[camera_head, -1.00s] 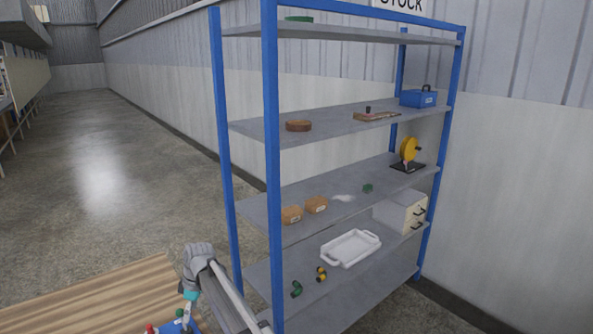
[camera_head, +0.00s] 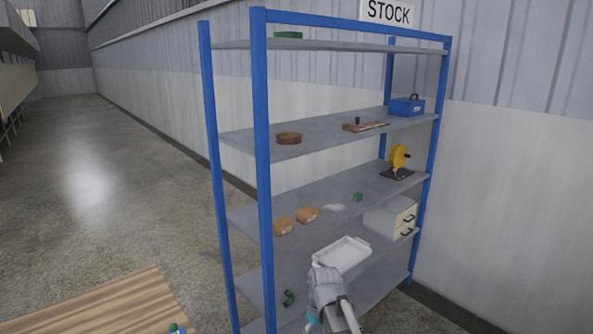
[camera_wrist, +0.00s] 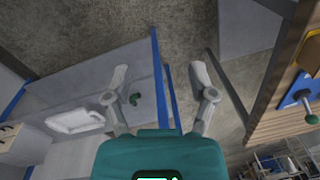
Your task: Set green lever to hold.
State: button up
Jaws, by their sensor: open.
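The green lever (camera_wrist: 311,119) shows in the wrist view at the right edge, a green knob on a short grey stem. It stands on a blue plate (camera_wrist: 294,91) fixed to a wooden surface. In the head view only a small green knob (camera_head: 173,327) shows at the bottom edge; most of the plate is cut off. My gripper (camera_wrist: 160,80) is open and empty, its two fingers spread apart, well to the left of the lever in the wrist view. No hold marking can be read. In the head view my arm end is in front of the shelf.
A blue-framed shelf rack (camera_head: 262,180) stands close to my arm. It holds a white tray (camera_head: 341,254), green fittings (camera_head: 288,298), a drawer box (camera_head: 392,216) and a yellow wheel (camera_head: 399,157). A wooden tabletop (camera_head: 110,305) lies at lower left. The floor beyond is clear.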

jog(key=s+d+r+m+h+p, duration=0.1)
jog(key=s+d+m, duration=0.4)
jog(key=d, duration=0.6)
jog(key=shift+s+d+r, duration=0.15)
jog(key=shift+s+d, duration=0.2)
jog(key=shift+s, duration=0.65)
jog(key=shift+a, duration=0.1)
